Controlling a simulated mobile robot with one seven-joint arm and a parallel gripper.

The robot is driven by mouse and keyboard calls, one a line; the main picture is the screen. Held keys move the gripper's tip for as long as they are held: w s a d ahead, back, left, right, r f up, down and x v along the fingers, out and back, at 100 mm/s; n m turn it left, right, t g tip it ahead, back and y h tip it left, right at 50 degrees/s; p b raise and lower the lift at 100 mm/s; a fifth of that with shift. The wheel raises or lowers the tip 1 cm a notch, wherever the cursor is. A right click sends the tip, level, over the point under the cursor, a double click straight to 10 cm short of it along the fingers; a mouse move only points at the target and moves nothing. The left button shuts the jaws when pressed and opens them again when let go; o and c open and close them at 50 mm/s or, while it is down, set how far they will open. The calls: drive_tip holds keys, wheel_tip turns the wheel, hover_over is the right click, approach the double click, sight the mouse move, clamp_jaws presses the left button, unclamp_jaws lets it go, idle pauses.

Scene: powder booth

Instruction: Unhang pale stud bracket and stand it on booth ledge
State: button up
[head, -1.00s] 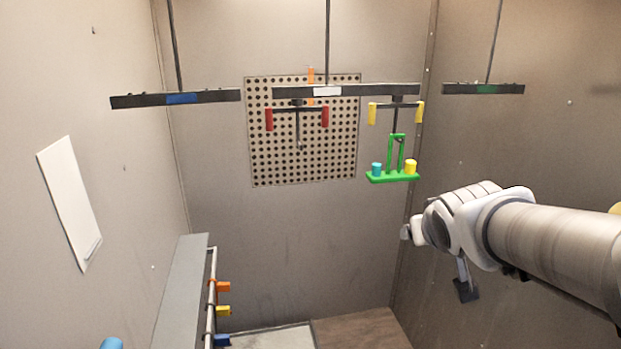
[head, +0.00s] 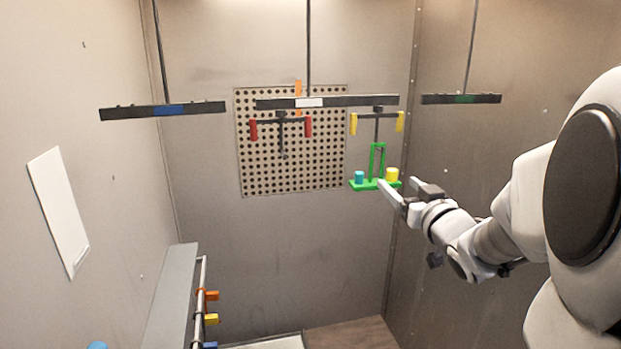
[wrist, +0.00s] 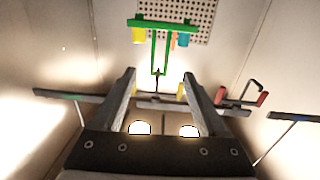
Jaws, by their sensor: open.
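The only stud bracket I see is green (head: 375,184), with a blue stud and a yellow stud on its base and a tall open loop; I see no pale one. It hangs by its loop from a dark hook with yellow ends (head: 377,117). It appears upside down at the top of the wrist view (wrist: 165,24), beyond my fingertips. My gripper (head: 404,185) is open and empty, at the right of the bracket's base. One finger overlaps the base in the head view; contact is unclear. The grey booth ledge (head: 172,297) runs along the left wall.
A centre bar (head: 355,101) with a white label carries the hook and a red-ended hook (head: 281,122). Side bars have blue (head: 169,110) and green (head: 461,99) labels. A perforated panel (head: 255,175) is behind. A rail with coloured clips (head: 199,300) edges the ledge.

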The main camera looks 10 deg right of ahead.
drive_tip(key=w+b, duration=0.1)
drive_tip(key=w, duration=1.2)
clamp_jaws()
idle(0.5)
